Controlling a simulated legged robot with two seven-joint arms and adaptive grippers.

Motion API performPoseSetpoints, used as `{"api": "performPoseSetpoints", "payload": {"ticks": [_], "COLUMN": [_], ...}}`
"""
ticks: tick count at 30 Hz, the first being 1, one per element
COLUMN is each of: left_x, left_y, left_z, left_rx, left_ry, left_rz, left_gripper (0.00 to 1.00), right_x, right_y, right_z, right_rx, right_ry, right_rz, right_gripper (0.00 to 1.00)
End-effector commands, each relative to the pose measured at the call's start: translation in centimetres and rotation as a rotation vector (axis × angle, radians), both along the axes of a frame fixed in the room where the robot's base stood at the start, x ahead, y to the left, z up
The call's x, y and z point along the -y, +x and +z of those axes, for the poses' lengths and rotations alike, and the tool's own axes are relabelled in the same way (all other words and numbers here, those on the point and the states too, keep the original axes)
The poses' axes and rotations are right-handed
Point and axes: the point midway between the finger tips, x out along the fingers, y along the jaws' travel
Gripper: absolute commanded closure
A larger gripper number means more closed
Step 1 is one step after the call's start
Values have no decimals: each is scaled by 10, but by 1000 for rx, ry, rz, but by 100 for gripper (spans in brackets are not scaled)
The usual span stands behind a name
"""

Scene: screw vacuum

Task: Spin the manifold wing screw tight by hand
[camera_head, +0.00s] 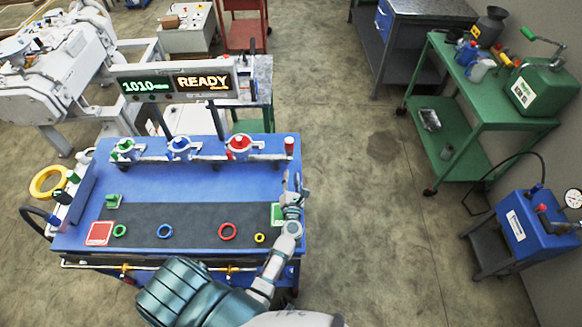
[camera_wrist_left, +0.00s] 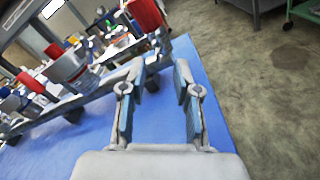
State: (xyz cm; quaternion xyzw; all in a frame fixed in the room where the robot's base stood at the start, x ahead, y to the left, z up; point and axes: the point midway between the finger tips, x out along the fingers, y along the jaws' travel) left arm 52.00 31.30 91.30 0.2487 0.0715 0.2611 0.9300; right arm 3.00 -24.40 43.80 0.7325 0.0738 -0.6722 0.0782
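The manifold (camera_head: 205,157) is a pale rail along the back of the blue bench top, with green, blue and red round fittings. A red-capped upright post (camera_head: 289,146) stands at its right end. I cannot tell which part is the wing screw. My left gripper (camera_head: 291,183) is over the bench's right edge, in front of the red-capped post and apart from it. In the left wrist view my left gripper (camera_wrist_left: 162,75) has its two fingers apart, with blue bench top between them. The manifold rail (camera_wrist_left: 85,98) runs at its left, with a red cylinder (camera_wrist_left: 147,14) beyond. My right gripper is out of view.
A display (camera_head: 177,83) reading 1010 and READY stands behind the manifold. Open floor (camera_head: 360,200) lies to the right, before a green cart (camera_head: 480,130).

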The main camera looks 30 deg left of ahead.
Motion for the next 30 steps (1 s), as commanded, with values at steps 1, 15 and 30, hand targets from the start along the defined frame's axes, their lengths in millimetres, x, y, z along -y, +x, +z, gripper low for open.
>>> {"api": "performPoseSetpoints", "payload": {"ticks": [1, 15, 30], "left_x": [6, 28, 28], "left_y": [-10, -45, -44], "left_z": [-1, -1, -1], "left_rx": [-3, -1, -2], "left_ry": [1, 1, 1], "left_rz": [-1, -1, 0], "left_gripper": [69, 69, 69], "right_x": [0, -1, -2], "right_y": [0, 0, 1], "right_z": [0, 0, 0], "right_rx": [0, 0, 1], "right_ry": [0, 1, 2], "right_rz": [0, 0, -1], "right_gripper": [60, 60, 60]}}
